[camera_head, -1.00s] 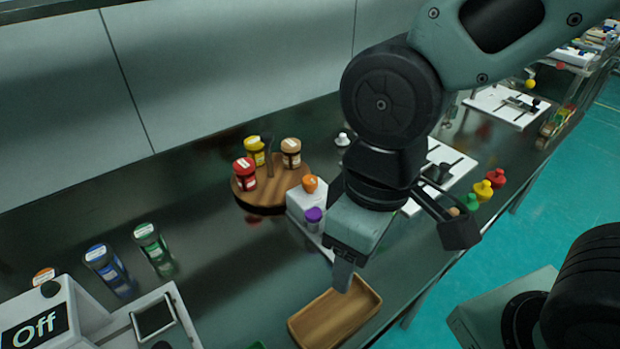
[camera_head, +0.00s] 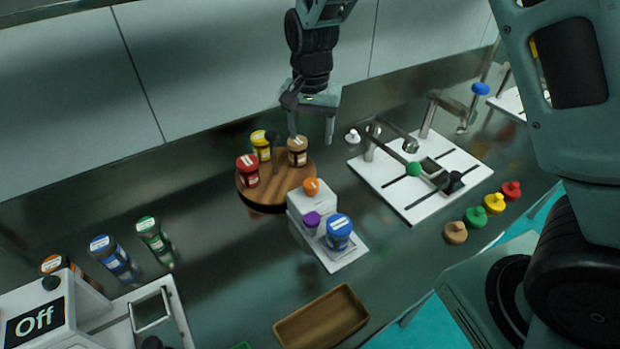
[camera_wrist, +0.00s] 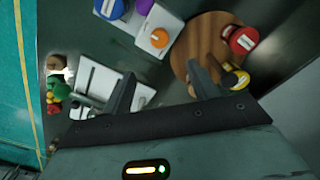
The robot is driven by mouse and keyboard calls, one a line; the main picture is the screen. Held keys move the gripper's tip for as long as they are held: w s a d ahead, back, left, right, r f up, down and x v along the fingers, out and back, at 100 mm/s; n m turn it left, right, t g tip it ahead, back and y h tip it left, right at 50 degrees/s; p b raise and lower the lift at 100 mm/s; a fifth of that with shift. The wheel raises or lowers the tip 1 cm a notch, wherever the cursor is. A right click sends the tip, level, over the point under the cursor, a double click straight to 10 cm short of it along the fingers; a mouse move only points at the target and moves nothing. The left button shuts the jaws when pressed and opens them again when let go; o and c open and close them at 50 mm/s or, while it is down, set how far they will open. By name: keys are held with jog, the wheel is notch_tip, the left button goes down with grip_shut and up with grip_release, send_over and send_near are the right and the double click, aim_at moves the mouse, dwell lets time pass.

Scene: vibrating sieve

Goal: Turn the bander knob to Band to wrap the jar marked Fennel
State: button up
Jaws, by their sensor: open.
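A white block (camera_head: 309,199) with an orange knob (camera_head: 311,186) and a purple knob (camera_head: 311,219) stands mid-bench; I cannot read which knob reads Band. A blue-lidded jar (camera_head: 338,232) stands on its white base plate. Red (camera_head: 247,170), yellow (camera_head: 261,144) and tan (camera_head: 297,151) lidded jars stand on a round wooden turntable (camera_head: 279,189). The label reading Fennel is not legible on any jar. My gripper (camera_head: 311,128) is open and empty above the turntable's back right. The wrist view shows the orange knob (camera_wrist: 145,97) and purple knob (camera_wrist: 159,38) beyond its fingers.
A white box (camera_head: 45,315) showing "Off" stands front left, near blue (camera_head: 112,260) and green (camera_head: 154,242) lidded jars. An empty wooden tray (camera_head: 322,322) lies at the front. A white board (camera_head: 415,205) with posts and a green-ended lever lies right, beside several coloured knob-like pieces.

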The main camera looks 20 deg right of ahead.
aim_at(311, 183)
notch_tip(311, 183, down, 16)
jog(key=shift+r+p, duration=0.1)
jog(key=shift+p, duration=1.15)
jog(key=c, duration=1)
